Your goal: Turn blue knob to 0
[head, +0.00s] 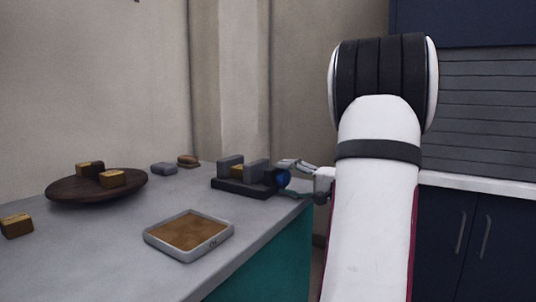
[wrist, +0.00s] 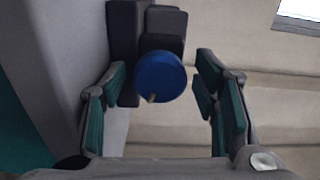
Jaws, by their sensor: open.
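The blue knob (head: 283,179) is on the right end of a dark vise-like device (head: 243,187) at the right edge of the grey counter. In the wrist view the round knob (wrist: 160,76) faces me, with a small tan mark near its lower left rim. My gripper (head: 291,179) reaches the knob from the right. In the wrist view its two fingers (wrist: 163,88) are open, one on each side of the knob, with a gap on both sides. No scale or number for 0 can be read.
A grey tray with a brown inside (head: 160,243) lies at the counter's front. A dark round board (head: 75,190) bears tan-topped blocks. Another block (head: 16,226) is at far left. A grey item (head: 164,168) and a brown item (head: 188,160) lie near the wall.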

